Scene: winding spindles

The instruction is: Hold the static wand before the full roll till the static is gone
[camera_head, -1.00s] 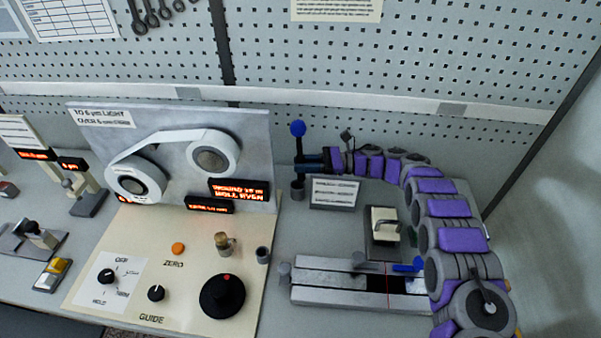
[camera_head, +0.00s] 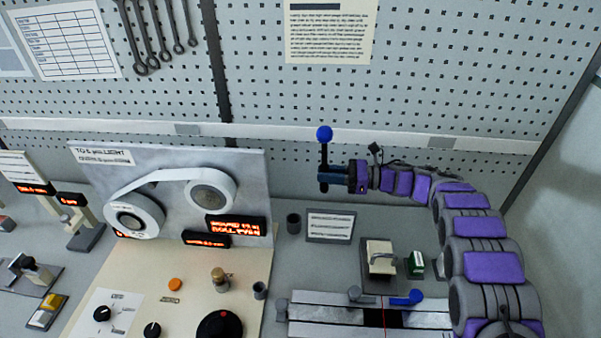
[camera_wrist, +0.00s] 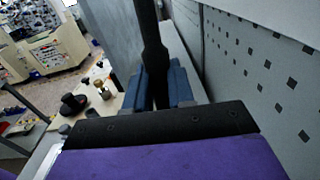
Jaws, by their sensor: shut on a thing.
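My gripper (camera_head: 328,178) is shut on the static wand (camera_head: 324,152), a dark upright rod with a blue ball on top. The wand hangs in the air, right of the winding panel and clear of the small dark cup (camera_head: 293,223). In the wrist view the dark rod (camera_wrist: 153,45) stands between the blue-grey fingers (camera_wrist: 156,88). Two rolls sit on the grey panel with white web between them: the left roll (camera_head: 148,208) has the thicker white ring, the right roll (camera_head: 224,183) a thin one. The wand is not in front of either roll.
Lit displays (camera_head: 236,227) glow orange on the panel, too blurred to read surely. The cream control board (camera_head: 190,300) carries knobs and a brass post (camera_head: 219,281). A sign (camera_head: 329,227), a handled block (camera_head: 379,256) and a metal track (camera_head: 330,312) stand below my arm.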

